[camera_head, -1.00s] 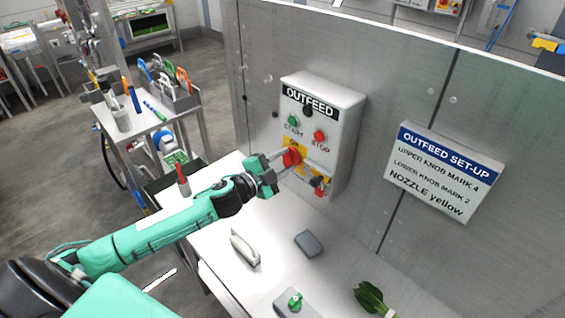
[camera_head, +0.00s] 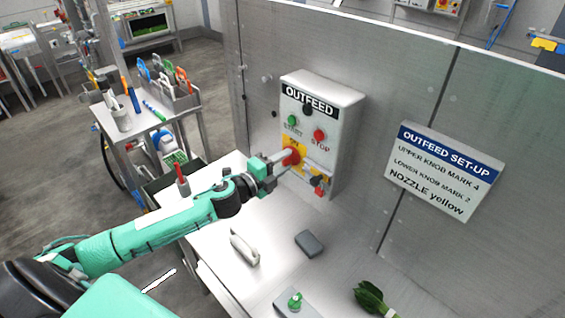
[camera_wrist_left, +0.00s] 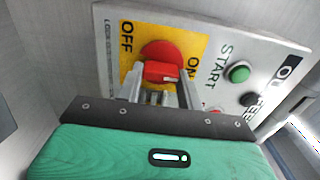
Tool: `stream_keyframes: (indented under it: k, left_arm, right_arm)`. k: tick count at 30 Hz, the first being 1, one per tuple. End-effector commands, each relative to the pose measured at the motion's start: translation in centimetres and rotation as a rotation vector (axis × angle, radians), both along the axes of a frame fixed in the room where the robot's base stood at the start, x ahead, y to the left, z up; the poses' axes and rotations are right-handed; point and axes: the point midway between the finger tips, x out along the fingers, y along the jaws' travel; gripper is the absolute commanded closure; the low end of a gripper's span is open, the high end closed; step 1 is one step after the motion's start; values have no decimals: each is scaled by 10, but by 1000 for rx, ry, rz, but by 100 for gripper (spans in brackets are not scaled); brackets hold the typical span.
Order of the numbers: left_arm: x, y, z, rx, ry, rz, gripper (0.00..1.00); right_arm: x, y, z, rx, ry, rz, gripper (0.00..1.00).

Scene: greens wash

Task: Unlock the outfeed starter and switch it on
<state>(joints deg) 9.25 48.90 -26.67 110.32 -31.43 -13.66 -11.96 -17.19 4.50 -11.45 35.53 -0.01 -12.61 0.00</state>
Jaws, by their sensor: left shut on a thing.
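The grey OUTFEED starter box (camera_head: 341,122) is fixed to the metal wall. It has a green START button (camera_head: 292,120), a red STOP button (camera_head: 319,135) and a red rotary switch (camera_head: 291,156) on a yellow plate. My left gripper (camera_head: 282,161) is shut on the red switch handle, with a finger on each side in the left wrist view (camera_wrist_left: 163,72). That view shows OFF and ON on the yellow plate (camera_wrist_left: 128,38). Below the switch, a small dark and red item (camera_head: 317,182) shows; I cannot tell whether it is a lock. My right gripper is out of view.
A set-up sign (camera_head: 443,172) is on the wall to the right. The white bench below holds a white-handled tool (camera_head: 244,249), a grey block (camera_head: 309,243), a green knob (camera_head: 295,301) and leafy greens (camera_head: 371,298). A tool cart (camera_head: 140,125) stands left.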

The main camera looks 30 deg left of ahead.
Motion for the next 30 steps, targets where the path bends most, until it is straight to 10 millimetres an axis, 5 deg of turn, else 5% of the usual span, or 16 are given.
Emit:
stream_keyframes:
  k: [11,12,15,30]
  left_arm:
    - [0,0,-1,7,-1,-1,86]
    - [0,0,-1,7,-1,-1,57]
    - [0,0,-1,6,-1,-1,41]
    - [-16,6,-4,6,1,0,41]
  right_arm:
    - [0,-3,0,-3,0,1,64]
    - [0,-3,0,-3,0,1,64]
    - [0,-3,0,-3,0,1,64]
    - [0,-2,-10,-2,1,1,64]
